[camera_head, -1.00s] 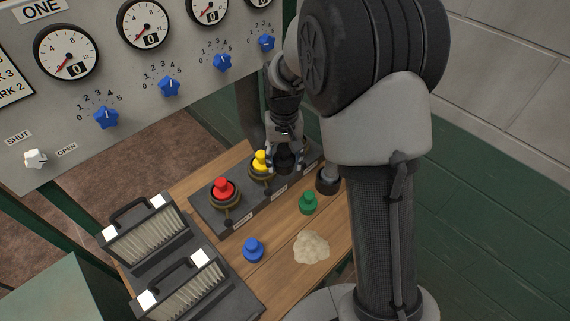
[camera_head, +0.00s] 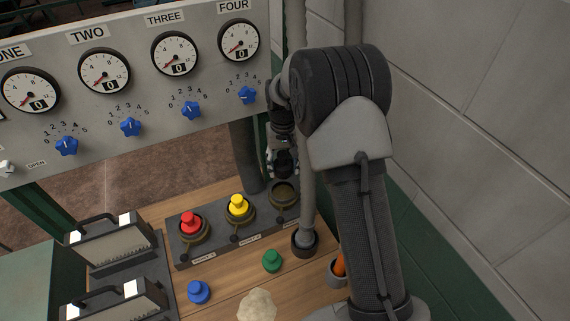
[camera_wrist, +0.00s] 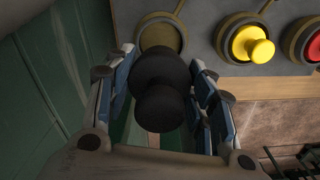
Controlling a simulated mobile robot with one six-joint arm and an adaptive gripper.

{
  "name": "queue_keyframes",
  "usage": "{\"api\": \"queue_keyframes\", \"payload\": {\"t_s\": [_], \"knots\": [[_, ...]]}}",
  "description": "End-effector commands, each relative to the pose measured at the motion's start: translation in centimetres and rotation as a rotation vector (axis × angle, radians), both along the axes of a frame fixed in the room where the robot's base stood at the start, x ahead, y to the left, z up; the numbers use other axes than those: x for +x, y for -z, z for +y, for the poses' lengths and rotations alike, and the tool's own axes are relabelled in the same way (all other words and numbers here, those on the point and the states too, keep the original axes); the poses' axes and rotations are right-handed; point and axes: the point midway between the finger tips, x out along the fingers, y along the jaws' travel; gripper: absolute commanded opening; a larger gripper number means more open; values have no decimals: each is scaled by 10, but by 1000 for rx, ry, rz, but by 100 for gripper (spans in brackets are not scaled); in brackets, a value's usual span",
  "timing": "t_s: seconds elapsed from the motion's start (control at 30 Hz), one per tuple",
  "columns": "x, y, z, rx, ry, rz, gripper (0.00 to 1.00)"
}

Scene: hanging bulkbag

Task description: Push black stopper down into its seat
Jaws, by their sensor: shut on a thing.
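My gripper (camera_head: 284,172) is shut on the black stopper (camera_wrist: 160,90), which sits between the two fingers in the wrist view. In the head view the black stopper (camera_head: 284,160) is dark and partly hidden by the fingers. The empty round seat (camera_head: 285,194) is at the right end of the dark block, just below the gripper in the picture. In the wrist view the seat (camera_wrist: 161,37) shows beyond the stopper, partly covered by it. The stopper appears apart from the seat; the exact gap is hard to tell.
A yellow stopper (camera_head: 238,206) and a red stopper (camera_head: 190,224) sit in the neighbouring seats. Loose blue (camera_head: 199,292) and green (camera_head: 272,261) stoppers and a beige heap (camera_head: 257,306) are on the wooden table. A gauge panel (camera_head: 110,120) rises behind.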

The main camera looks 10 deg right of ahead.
Motion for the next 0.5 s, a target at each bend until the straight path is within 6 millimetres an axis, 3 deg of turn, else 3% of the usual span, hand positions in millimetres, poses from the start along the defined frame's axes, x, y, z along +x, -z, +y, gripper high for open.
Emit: {"api": "queue_keyframes", "payload": {"t_s": [0.5], "knots": [[0, 43, 0, 0, 0, 0, 24]]}}
